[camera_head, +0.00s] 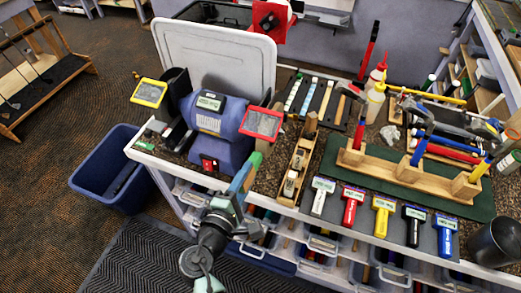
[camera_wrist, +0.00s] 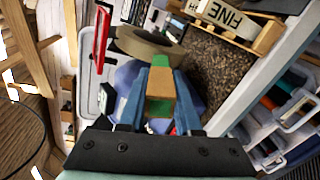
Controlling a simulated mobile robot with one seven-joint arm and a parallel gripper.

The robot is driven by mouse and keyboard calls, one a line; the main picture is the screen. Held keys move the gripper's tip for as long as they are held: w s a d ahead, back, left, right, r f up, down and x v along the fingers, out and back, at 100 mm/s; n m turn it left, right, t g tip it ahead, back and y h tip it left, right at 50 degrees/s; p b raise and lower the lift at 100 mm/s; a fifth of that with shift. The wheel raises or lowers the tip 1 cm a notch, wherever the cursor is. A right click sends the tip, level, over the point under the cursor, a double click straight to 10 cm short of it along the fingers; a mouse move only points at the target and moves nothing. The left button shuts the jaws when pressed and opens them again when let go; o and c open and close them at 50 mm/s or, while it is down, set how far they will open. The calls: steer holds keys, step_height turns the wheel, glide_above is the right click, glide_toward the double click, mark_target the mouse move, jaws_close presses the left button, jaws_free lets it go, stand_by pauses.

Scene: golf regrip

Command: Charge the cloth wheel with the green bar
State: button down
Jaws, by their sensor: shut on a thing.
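My gripper (camera_head: 245,172) is at the near edge of the bench, in front of the purple bench grinder (camera_head: 222,118). In the wrist view its two blue fingers (camera_wrist: 160,98) are shut on the green bar (camera_wrist: 160,107), which has a tan band or wrapper around it. The bar's green also shows in the head view (camera_head: 255,161). The tan cloth wheel (camera_wrist: 148,46) is just beyond the bar's far end in the wrist view. I cannot tell whether they touch. In the head view the wheel is largely hidden around the red-framed shield.
A yellow-framed shield (camera_head: 149,92) and a red-framed shield (camera_head: 262,123) stand out from the grinder. A wooden block tool (camera_head: 296,170) lies right of the gripper. A green mat (camera_head: 335,180) holds a wooden rack. A blue bin (camera_head: 105,165) stands on the floor at left.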

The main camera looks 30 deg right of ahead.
steer(key=shift+w+d, duration=0.35)
steer(key=shift+d, duration=0.1)
stand_by(1.0)
steer(key=shift+s+d, duration=0.25)
steer(key=shift+s, duration=0.05)
stand_by(0.5)
steer(key=shift+w+a+r+b, duration=0.1)
steer(key=shift+w+a+b, duration=0.15)
steer(key=shift+w+b, duration=0.15)
stand_by(0.4)
steer(key=shift+s+d, duration=0.25)
steer(key=shift+s, duration=0.15)
stand_by(0.5)
steer(key=shift+f+v, duration=0.15)
steer(key=shift+v, duration=0.75)
steer(key=shift+f+v, duration=0.15)
steer(key=shift+v, duration=0.7)
steer(key=f+v, duration=0.1)
steer(key=v, duration=0.5)
